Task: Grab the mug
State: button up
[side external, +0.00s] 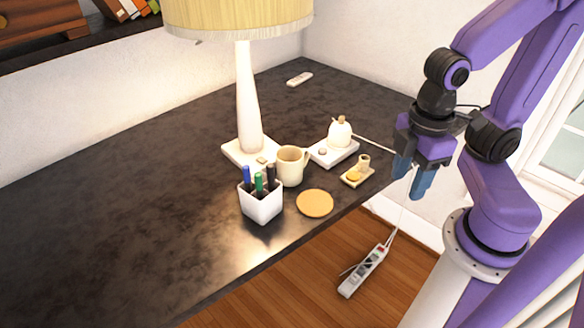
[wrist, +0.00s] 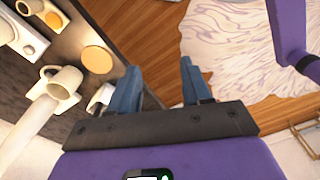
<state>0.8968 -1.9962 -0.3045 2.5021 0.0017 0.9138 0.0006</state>
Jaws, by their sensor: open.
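The mug (side external: 290,167) is cream-coloured and stands upright on the dark desk, in front of the white lamp base and behind the pen holder. Its handle points right in the side view. In the wrist view the mug (wrist: 66,79) is at the left, beside the lamp's shaft. My gripper (side external: 411,180) has blue fingers pointing down, beyond the desk's right edge and well to the right of the mug. In the wrist view my gripper (wrist: 158,75) has its fingers spread apart with nothing between them.
A white pen holder (side external: 261,206) and a round tan coaster (side external: 315,203) stand close to the mug. The lamp (side external: 246,100) rises behind it. A power strip (side external: 363,270) lies on the floor.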

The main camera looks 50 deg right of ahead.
dwell(0.3)
jog(key=o, duration=1)
jog(key=shift+w, duration=0.1)
